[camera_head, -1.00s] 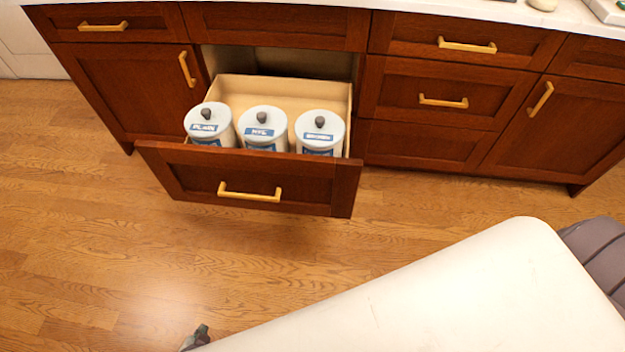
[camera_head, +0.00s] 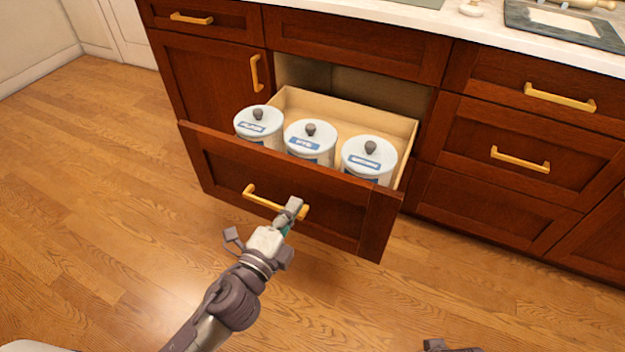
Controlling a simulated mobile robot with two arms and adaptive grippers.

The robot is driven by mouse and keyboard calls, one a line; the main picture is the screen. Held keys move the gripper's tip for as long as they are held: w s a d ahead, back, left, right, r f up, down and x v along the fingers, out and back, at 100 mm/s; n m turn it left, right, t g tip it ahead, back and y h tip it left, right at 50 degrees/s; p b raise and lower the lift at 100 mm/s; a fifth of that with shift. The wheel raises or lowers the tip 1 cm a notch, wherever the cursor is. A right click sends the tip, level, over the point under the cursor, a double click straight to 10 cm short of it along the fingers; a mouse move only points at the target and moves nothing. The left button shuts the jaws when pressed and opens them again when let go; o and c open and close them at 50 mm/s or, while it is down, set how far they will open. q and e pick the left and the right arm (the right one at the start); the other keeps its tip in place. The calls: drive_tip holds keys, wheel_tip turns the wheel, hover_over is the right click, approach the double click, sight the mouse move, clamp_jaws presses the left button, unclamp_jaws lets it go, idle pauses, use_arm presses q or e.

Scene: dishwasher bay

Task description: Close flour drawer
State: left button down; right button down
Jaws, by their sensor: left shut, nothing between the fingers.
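The flour drawer (camera_head: 330,205) is pulled out from the dark red-brown cabinet. Its wooden inside and back panel show. It holds three white canisters with blue labels: left (camera_head: 258,122), middle (camera_head: 310,138) and right (camera_head: 368,155). A brass handle (camera_head: 262,200) is on its front. My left gripper (camera_head: 290,212) is shut and empty at the right end of the handle, in front of the drawer face. I cannot tell whether it touches. A small dark grey part at the bottom edge looks like my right gripper (camera_head: 450,346), mostly cut off.
A cabinet door (camera_head: 205,95) is left of the drawer, and shut drawers (camera_head: 510,145) are to its right. A pale counter (camera_head: 400,15) runs above, with a dark-framed board (camera_head: 570,25) on it. The wood floor (camera_head: 100,200) in front is clear.

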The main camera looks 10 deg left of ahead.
sight(315, 173)
use_arm(q)
drive_tip(key=x, duration=0.8)
drive_tip(key=shift+w+f, duration=0.1)
drive_tip(key=shift+w, duration=0.05)
drive_tip(key=shift+w, duration=0.1)
